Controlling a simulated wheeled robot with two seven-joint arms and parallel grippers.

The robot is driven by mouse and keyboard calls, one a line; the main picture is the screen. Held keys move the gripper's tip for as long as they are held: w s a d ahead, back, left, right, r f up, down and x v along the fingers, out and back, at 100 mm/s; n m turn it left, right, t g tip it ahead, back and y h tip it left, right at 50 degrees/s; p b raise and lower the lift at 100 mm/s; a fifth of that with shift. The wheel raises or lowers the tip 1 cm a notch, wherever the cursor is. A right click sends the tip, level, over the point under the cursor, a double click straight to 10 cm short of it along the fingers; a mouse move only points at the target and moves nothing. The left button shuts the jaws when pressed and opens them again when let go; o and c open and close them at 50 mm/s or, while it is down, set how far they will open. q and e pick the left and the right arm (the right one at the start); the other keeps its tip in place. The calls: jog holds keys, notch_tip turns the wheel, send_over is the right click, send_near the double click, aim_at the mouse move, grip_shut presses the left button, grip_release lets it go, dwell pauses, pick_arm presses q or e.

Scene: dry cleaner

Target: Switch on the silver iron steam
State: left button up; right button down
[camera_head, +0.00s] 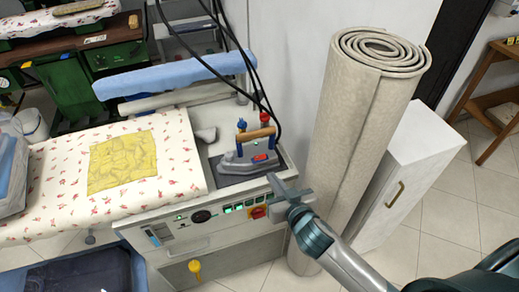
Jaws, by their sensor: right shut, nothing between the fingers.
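The silver iron (240,162) with a wooden handle (255,134) rests on a dark pad at the right end of the ironing station. Red and blue parts and black cables rise above it, and a small red mark shows on its side. The station's front panel (190,226) has a black knob, several lit green switches (238,206) and a red switch on yellow (258,212). My right gripper (281,190) is shut and empty, just right of the red switch and in front of the iron's pad. Contact with the panel cannot be told. My left gripper is out of view.
A rolled beige carpet (355,120) stands close behind my right arm, beside a white cabinet (410,170). A floral ironing board with a yellow cloth (130,160) lies left of the iron.

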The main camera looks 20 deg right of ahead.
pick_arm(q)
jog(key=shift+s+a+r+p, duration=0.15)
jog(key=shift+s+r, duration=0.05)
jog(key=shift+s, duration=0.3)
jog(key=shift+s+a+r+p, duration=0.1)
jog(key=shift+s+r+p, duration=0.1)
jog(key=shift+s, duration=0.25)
pick_arm(e)
jog(key=shift+t, duration=0.4)
notch_tip(320, 180, up, 6)
jog(key=shift+a+f, duration=0.1)
jog(key=shift+w, duration=0.1)
jog(key=p, duration=0.3)
send_over(260, 157)
jog(key=s, duration=0.3)
notch_tip(260, 157, down, 2)
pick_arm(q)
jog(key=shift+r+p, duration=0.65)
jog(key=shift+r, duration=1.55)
pick_arm(e)
jog(key=shift+w+a+f, duration=0.1)
jog(key=shift+a+f, duration=0.1)
jog(key=shift+f, duration=0.55)
jog(key=shift+a+f, duration=0.15)
jog(key=shift+f, duration=0.6)
jog(key=shift+w+a+f, duration=0.1)
jog(key=shift+a+f, duration=0.1)
jog(key=shift+f, duration=0.55)
